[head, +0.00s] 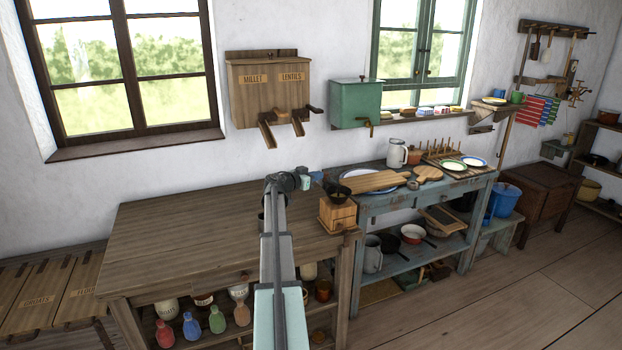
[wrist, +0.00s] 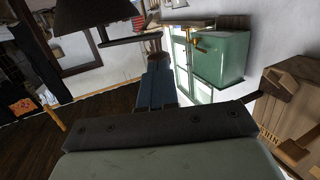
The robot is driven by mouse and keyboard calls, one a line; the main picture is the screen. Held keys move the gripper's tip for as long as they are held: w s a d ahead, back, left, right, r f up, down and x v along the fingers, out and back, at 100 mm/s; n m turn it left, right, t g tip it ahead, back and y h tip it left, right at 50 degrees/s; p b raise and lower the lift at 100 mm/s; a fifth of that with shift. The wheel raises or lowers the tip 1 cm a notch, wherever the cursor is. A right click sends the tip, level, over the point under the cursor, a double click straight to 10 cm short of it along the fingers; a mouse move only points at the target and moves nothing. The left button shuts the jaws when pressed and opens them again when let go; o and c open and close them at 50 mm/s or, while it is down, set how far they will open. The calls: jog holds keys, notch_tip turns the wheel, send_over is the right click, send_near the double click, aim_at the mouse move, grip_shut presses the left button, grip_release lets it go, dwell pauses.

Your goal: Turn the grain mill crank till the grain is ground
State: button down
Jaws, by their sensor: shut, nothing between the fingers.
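The grain mill is a small wooden box (head: 337,213) with a dark bowl-shaped hopper (head: 339,192) on top. It stands at the right end of the brown wooden table. My gripper (head: 314,177) is just left of the hopper and slightly above it, with its fingers together and empty. In the wrist view the blue-grey fingers (wrist: 157,82) show shut. The dark hopper (wrist: 95,14) is at the upper left there, with a dark bar (wrist: 132,41), apparently the crank, close to the fingertips. I cannot tell whether they touch. The grain inside the hopper is not visible.
The brown table (head: 180,225) is mostly clear on the left. A wooden millet and lentils dispenser (head: 265,95) and a green tank (head: 355,103) hang on the wall behind. A blue table (head: 400,200) with boards and plates stands right of the mill.

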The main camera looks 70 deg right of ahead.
jog(key=shift+d, duration=0.25)
dwell(0.3)
jog(key=s+d+m+g+y, duration=0.5)
jog(key=d+m+g+y, duration=0.2)
jog(key=d, duration=0.3)
jog(key=shift+s+m+g+y, duration=0.15)
jog(key=shift+m+g+y, duration=0.25)
jog(key=shift+m+g, duration=0.15)
dwell(0.9)
jog(key=shift+s+d, duration=0.1)
dwell(0.6)
dwell(1.3)
